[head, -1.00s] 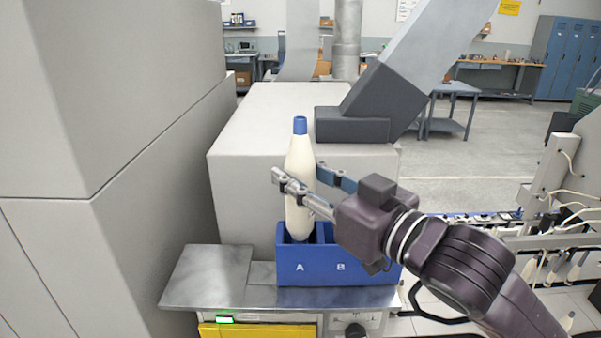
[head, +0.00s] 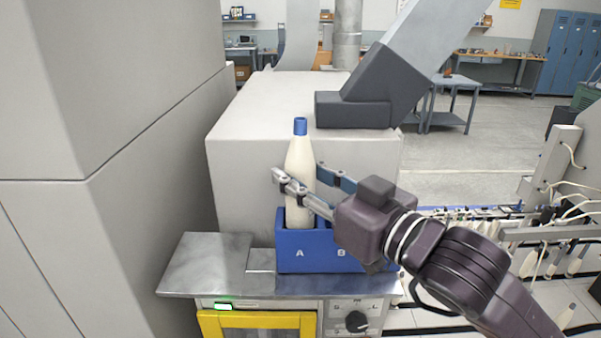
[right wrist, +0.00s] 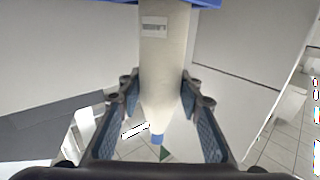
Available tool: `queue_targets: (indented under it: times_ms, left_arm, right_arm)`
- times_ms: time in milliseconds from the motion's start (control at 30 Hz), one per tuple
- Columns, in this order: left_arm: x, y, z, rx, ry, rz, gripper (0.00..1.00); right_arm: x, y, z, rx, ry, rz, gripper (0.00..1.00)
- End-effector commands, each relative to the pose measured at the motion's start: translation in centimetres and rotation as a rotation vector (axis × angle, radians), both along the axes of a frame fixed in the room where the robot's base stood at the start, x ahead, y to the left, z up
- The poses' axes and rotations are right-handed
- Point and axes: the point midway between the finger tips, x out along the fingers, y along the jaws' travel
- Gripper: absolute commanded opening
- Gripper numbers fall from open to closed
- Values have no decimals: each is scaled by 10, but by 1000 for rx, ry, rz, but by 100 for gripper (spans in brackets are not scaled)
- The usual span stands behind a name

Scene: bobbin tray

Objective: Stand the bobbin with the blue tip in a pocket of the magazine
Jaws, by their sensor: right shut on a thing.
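The cream bobbin (head: 300,160) with the blue tip (head: 300,126) stands upright, tip up, with its lower end inside pocket A of the blue magazine (head: 315,264). The front wall hides its foot, so I cannot tell whether it touches the pocket floor. My right gripper (head: 298,174) is shut on the bobbin around its middle, just above the magazine. In the right wrist view the bobbin (right wrist: 163,75) lies between both fingers, and a strip of the magazine (right wrist: 205,3) crosses the top edge. My left gripper is not in view.
The magazine stands on a metal ledge (head: 208,262) above a yellow-framed panel (head: 258,320). A large grey cabinet (head: 110,90) rises at the left and a pale housing (head: 262,150) stands behind. Machinery with several bobbins (head: 560,250) is at the right. Pocket B is partly hidden by my gripper.

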Motion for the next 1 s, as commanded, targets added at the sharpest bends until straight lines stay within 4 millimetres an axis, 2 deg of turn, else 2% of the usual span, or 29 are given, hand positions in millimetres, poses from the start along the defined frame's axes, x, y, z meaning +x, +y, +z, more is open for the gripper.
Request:
queue_targets:
  times_ms: [1000]
  left_arm:
    - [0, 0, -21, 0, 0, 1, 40]
  right_arm:
    - [0, 0, -32, 1, 1, 0, 6]
